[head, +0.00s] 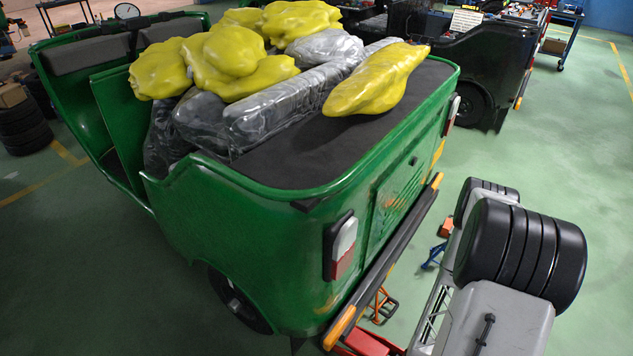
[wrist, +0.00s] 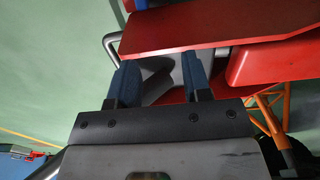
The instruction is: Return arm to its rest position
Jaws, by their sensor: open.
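My gripper (wrist: 160,72) shows in the wrist view, with two blue fingers set apart. It is open. A red panel (wrist: 195,30) lies just beyond the fingertips, and a second red part (wrist: 275,65) is to the right of them. Grey and dark surfaces show between the fingers; I cannot tell whether the fingers touch anything. In the head view I cannot make out the gripper.
The green rickshaw (head: 240,245) fills the head view's middle, loaded with yellow bundles (head: 378,80) and grey wrapped ones (head: 270,115). A red jack part (head: 365,343) and an orange stand (head: 382,306) are by its rear. Green floor (head: 600,190) is clear at right.

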